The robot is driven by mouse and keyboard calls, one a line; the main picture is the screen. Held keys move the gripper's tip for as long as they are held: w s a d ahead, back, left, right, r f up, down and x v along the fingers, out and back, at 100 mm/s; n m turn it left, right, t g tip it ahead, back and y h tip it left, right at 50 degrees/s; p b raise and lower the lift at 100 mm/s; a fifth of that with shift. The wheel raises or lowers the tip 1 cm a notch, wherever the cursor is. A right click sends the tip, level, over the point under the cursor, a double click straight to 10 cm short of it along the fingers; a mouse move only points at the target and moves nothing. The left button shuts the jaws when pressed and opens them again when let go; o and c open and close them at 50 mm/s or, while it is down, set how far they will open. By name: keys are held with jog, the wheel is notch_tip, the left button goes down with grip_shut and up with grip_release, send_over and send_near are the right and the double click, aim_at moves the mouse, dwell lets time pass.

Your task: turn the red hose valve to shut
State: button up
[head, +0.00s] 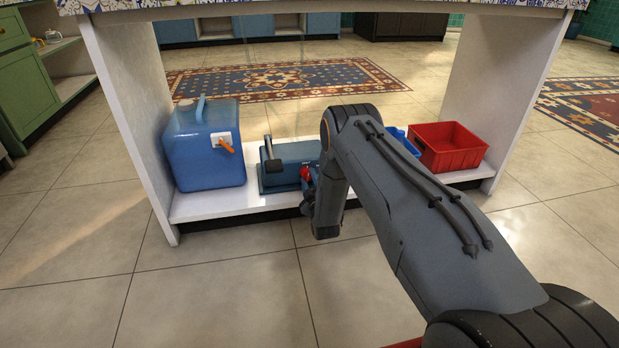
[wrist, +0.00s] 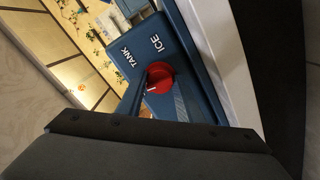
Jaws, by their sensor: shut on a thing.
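The red hose valve (head: 304,172) is on the front of a blue box (head: 272,180) on the low white shelf. In the wrist view the red valve (wrist: 160,75) is a round red knob with a small white mark, beside the words TANK and ICE on the blue panel. My gripper (head: 307,186) is at the valve and shut on it. My arm hides the box's right end in the head view.
A blue jug (head: 205,155) with an orange tap (head: 226,146) stands left of the box. A dark lever (head: 271,152) rises from the box. A red crate (head: 448,150) stands at the right. White side panels (head: 130,110) and a tabletop enclose the shelf. The floor in front is clear.

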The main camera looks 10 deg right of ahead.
jog(key=shift+n+p, duration=0.3)
jog(key=shift+n, duration=0.5)
jog(key=o, duration=1.1)
jog(key=shift+c, duration=0.2)
jog(key=shift+s, duration=0.1)
jog(key=s+p, duration=0.3)
jog(key=s, duration=0.4)
jog(key=shift+s+p, duration=0.3)
jog(key=shift+s, duration=0.05)
